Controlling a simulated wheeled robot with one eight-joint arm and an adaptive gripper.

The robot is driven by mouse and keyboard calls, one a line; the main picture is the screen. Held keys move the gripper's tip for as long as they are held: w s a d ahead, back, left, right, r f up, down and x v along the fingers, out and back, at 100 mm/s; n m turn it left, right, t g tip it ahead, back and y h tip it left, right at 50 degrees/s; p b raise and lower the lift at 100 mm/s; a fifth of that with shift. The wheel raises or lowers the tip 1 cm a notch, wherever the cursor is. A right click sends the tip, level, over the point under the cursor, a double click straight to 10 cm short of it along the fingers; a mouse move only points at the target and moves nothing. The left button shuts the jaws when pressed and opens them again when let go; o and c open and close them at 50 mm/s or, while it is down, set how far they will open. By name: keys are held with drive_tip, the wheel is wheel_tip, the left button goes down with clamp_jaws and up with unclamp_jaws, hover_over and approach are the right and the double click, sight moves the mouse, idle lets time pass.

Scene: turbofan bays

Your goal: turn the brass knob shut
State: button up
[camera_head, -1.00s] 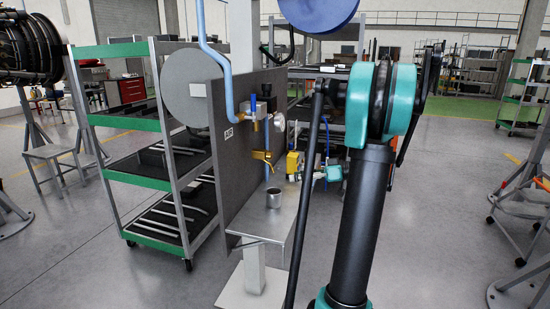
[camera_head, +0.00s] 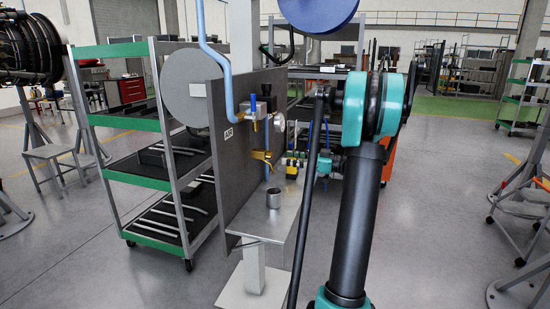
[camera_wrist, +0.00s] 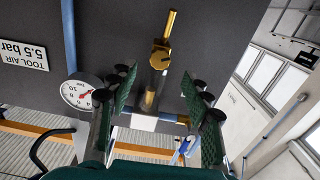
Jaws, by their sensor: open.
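The brass knob (camera_wrist: 161,56) shows in the wrist view as a round hub with a long brass lever pointing up, on a grey and brass valve body. In the head view a brass handle (camera_head: 263,157) sits low on the grey panel, and it looks like the same part. My gripper (camera_wrist: 158,92) is open, with a green padded finger on each side of the valve body and nothing held between them. The hub lies above the fingertips in the wrist view. My gripper also shows in the head view (camera_head: 293,163), just right of the handle; contact cannot be told.
A pressure gauge (camera_wrist: 76,92) is beside the left finger. A blue-handled brass valve (camera_head: 254,112) and blue pipe sit higher on the panel (camera_head: 229,165). A metal cup (camera_head: 274,198) stands on the shelf (camera_head: 262,226) below. A shelf cart (camera_head: 145,125) is at left.

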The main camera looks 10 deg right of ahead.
sight(272, 156)
drive_tip(key=x, duration=0.6)
drive_tip(key=shift+w+a, duration=0.1)
drive_tip(key=shift+a, duration=0.1)
clamp_jaws()
